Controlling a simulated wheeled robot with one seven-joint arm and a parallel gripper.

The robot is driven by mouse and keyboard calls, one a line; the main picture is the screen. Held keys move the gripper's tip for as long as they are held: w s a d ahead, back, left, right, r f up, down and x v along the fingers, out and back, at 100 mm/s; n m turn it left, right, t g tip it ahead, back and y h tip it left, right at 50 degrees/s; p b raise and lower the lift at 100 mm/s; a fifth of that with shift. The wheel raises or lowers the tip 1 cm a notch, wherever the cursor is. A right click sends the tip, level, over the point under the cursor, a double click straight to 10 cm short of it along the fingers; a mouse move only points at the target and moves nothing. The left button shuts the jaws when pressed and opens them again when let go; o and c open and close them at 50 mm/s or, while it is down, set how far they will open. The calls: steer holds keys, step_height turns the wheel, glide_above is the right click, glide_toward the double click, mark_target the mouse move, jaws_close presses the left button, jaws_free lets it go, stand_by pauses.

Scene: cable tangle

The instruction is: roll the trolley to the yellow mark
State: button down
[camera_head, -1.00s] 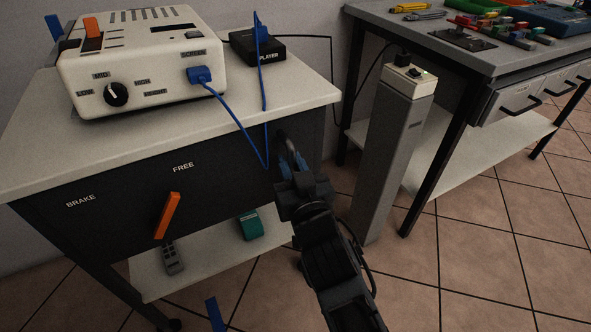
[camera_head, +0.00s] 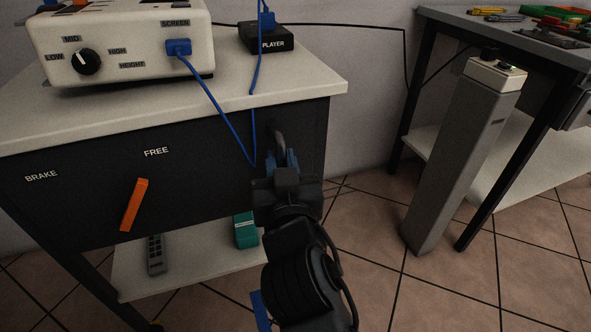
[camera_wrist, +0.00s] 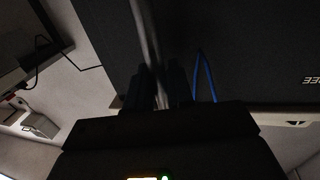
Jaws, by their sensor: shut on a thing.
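The trolley has a pale top (camera_head: 300,84) and a dark front panel (camera_head: 90,205). An orange lever (camera_head: 134,205) on the panel has its upper end leaning toward the FREE label (camera_head: 156,152). BRAKE (camera_head: 41,176) is printed further left. My gripper (camera_head: 281,160) is shut on the grey upright handle (camera_head: 278,140) at the panel's right end. In the wrist view the handle (camera_wrist: 147,30) runs down between the dark fingers (camera_wrist: 157,88). The yellow mark is not in view.
A white device (camera_head: 130,60) and black player (camera_head: 266,42) sit on top, joined by a blue cable (camera_head: 215,95). A black cord (camera_head: 350,28) runs toward the bench (camera_head: 500,30). A grey socket post (camera_head: 455,160) stands right; tiled floor (camera_head: 370,230) lies between.

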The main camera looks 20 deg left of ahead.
steer(key=shift+s+a, duration=0.25)
steer(key=shift+a, duration=0.1)
steer(key=c, duration=1.2)
jaws_free()
steer(key=shift+o, duration=0.2)
steer(key=shift+w+d, duration=0.1)
steer(key=p+v, duration=0.1)
steer(key=v, duration=0.7)
steer(key=shift+f, duration=0.1)
